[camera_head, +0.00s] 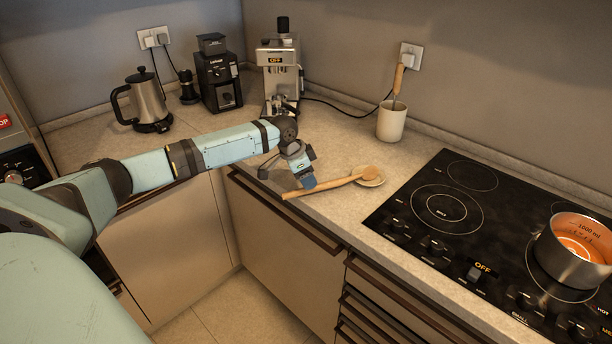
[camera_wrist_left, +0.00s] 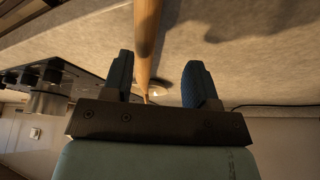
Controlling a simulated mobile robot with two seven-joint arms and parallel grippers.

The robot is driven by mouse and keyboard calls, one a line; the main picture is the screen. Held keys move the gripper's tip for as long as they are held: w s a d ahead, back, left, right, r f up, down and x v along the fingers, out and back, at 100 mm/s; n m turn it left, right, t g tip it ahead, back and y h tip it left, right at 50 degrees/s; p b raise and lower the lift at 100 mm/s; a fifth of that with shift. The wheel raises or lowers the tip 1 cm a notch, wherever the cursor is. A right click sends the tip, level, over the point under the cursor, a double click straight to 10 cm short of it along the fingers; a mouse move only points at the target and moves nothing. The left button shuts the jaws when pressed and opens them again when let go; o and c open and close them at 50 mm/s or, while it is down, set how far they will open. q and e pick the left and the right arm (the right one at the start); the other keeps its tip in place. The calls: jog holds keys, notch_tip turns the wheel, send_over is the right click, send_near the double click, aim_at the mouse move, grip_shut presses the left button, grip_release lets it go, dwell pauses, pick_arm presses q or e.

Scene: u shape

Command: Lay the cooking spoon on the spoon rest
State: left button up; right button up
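The wooden cooking spoon (camera_head: 335,184) lies with its bowl end over the small pale spoon rest (camera_head: 378,182) and its handle toward the counter's front edge. I cannot tell whether the bowl touches the rest. My left gripper (camera_head: 308,182) is at the handle. In the left wrist view, its two blue fingers (camera_wrist_left: 160,82) are spread with clear gaps, and the spoon handle (camera_wrist_left: 147,35) passes between them, nearer one finger. The spoon rest (camera_wrist_left: 160,92) shows partly beyond the fingers. My right gripper is not in view.
The black cooktop (camera_head: 420,225) with a pot (camera_head: 575,250) is at the right. A utensil crock (camera_head: 391,122) stands behind the rest. A coffee machine (camera_head: 280,75), grinder (camera_head: 218,80) and kettle (camera_head: 148,100) stand at the back. Counter around the rest is clear.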

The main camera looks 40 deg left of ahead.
pick_arm(q)
jog(key=shift+r, duration=0.1)
jog(key=v, duration=1.3)
jog(key=shift+s+r, duration=0.2)
